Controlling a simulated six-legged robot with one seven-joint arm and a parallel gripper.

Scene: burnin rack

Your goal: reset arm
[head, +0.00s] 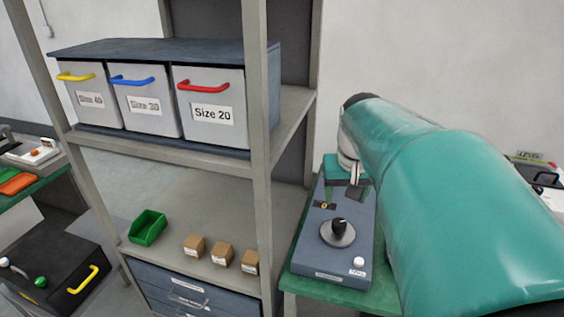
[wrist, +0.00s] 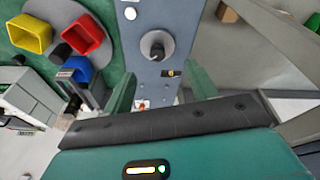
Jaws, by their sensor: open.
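My gripper (wrist: 161,76) is open in the wrist view, with its two green fingers apart and nothing seen between them. It points down at a blue-grey test box (head: 318,258), which also shows in the wrist view (wrist: 150,15). The box carries a black knob on a grey round dial (head: 339,232), a white button (head: 358,262) and a small yellow-marked part (head: 324,205). In the head view my teal arm reaches over the box's far end and hides part of it. I cannot tell whether the fingers touch the box.
A rack left of the box holds Size 40, 30 and 20 drawers (head: 209,135). Its lower shelf has a green bin (head: 148,228) and small brown boxes (head: 221,253). The wrist view shows yellow (wrist: 30,35), red (wrist: 83,36) and blue (wrist: 78,68) bins.

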